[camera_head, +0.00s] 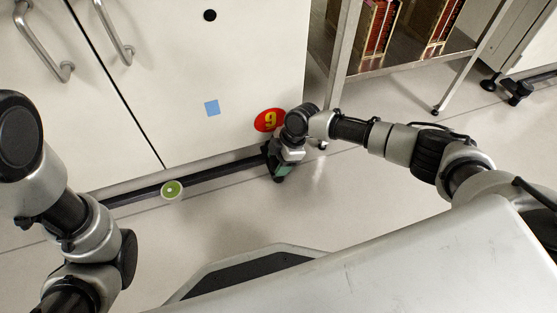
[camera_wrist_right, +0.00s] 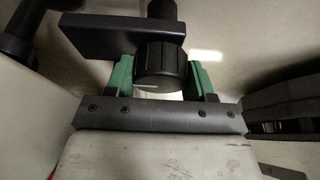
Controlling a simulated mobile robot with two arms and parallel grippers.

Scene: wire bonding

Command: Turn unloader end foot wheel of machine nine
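The white machine (camera_head: 215,60) carries a red oval label with a yellow 9 (camera_head: 268,120) at its lower right. My right gripper (camera_head: 281,168) is low at the machine's bottom right corner, just below that label. In the right wrist view its two green fingers (camera_wrist_right: 161,82) stand on either side of a black ribbed foot wheel (camera_wrist_right: 162,66) and appear to touch it. The wheel sits under a dark flat bracket (camera_wrist_right: 110,36). In the head view the wheel is hidden by my gripper. My left arm shows at the left, but its gripper is out of view.
A metal shelf rack (camera_head: 410,66) with red items stands to the right. Floor in front is clear.

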